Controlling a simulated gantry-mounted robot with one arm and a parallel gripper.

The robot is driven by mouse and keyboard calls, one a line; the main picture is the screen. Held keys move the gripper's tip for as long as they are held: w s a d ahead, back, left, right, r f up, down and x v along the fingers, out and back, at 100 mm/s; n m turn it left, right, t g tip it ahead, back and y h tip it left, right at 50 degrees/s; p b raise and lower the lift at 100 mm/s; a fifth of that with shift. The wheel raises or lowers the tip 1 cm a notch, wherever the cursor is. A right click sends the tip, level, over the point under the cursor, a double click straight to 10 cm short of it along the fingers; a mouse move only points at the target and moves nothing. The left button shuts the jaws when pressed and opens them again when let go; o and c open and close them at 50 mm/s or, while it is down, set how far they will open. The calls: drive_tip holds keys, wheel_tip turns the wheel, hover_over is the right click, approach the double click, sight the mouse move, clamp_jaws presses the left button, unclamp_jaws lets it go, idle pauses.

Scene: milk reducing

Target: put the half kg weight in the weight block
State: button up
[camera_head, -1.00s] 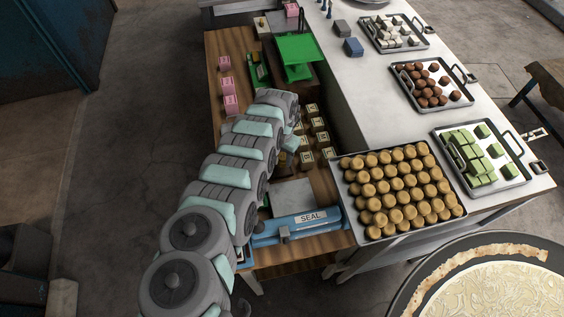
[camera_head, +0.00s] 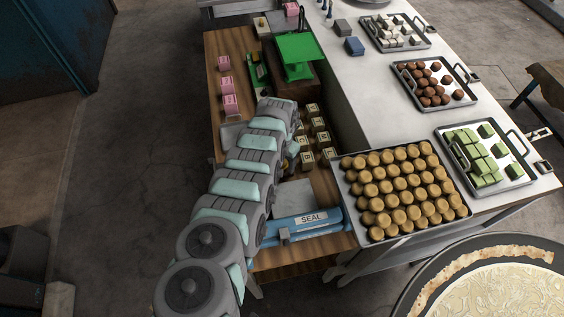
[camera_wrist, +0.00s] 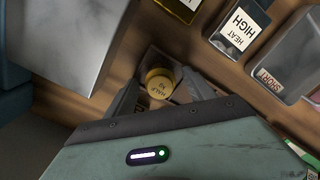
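The half kg weight (camera_wrist: 158,84) is a small yellow, brass-like cylinder with HALF KG on its top. In the wrist view it sits between the two grey fingers of my gripper (camera_wrist: 160,92). I cannot tell whether the fingers press on it or stand just apart from it. A small dark grey, box-like shape shows just behind the weight; I cannot tell whether it is the weight block. In the head view my arm covers most of this spot, and the gripper is largely hidden behind it.
Several small labelled blocks (camera_head: 312,108) stand right of my arm on the wooden table. A blue SEAL device (camera_head: 308,222) with a grey plate is at the table's front. A green scale (camera_head: 298,50) and pink blocks (camera_head: 230,104) lie farther back. A tray of golden rounds (camera_head: 402,190) is at the right.

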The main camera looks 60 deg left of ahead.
wheel_tip(320, 180, up, 5)
drive_tip(key=p, duration=0.3)
drive_tip(key=shift+a+f, duration=0.15)
drive_tip(key=shift+f, duration=0.05)
drive_tip(key=shift+r, duration=0.25)
wheel_tip(320, 180, up, 7)
drive_tip(key=shift+b, duration=0.3)
drive_tip(key=shift+r, duration=0.1)
